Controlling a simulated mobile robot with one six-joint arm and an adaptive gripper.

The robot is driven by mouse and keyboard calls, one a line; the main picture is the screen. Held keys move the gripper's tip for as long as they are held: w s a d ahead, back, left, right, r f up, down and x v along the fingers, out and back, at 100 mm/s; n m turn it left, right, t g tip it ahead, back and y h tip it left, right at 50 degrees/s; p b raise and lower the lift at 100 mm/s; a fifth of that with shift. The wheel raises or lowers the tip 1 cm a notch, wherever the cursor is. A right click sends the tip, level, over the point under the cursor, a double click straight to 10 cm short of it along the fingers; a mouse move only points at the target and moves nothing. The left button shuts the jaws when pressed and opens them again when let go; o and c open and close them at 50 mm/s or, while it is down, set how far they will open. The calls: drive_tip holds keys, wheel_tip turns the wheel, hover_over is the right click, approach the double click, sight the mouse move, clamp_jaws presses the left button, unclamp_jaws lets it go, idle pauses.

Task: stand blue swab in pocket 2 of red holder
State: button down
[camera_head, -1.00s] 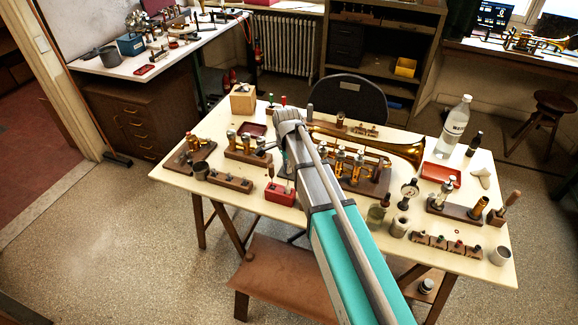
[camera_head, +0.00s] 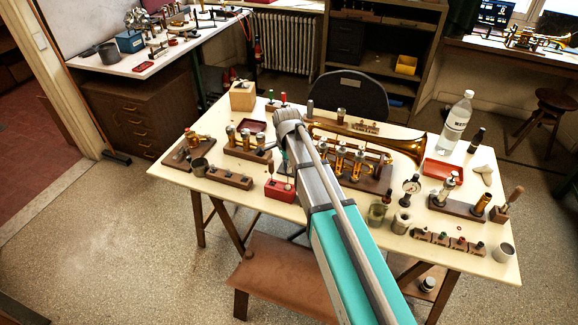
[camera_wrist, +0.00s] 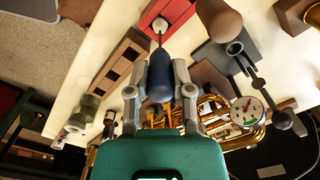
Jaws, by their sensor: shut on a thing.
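The blue swab (camera_wrist: 160,82) shows as a dark blue handle in the wrist view, with a thin shaft running toward the red holder. My gripper (camera_wrist: 160,80) is shut on this handle, one finger on each side. The red holder (camera_wrist: 178,12) is partly cut off at the top of the wrist view. A pale round tip lies over its face at the shaft's end; I cannot tell whether it is inside a pocket. In the head view the red holder (camera_head: 279,192) sits near the table's front edge, below my gripper, which my arm mostly hides.
A brown wooden block (camera_head: 229,178) stands left of the holder. A brass horn (camera_head: 395,148) and valve stand lie behind and right of my arm. The table front left of the holder has bare room.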

drive_tip(key=shift+f+b, duration=0.7)
drive_tip(key=shift+f, duration=0.05)
drive_tip(key=shift+c, duration=2.1)
unclamp_jaws()
drive_tip(key=shift+w, duration=0.1)
drive_tip(key=shift+r, duration=0.15)
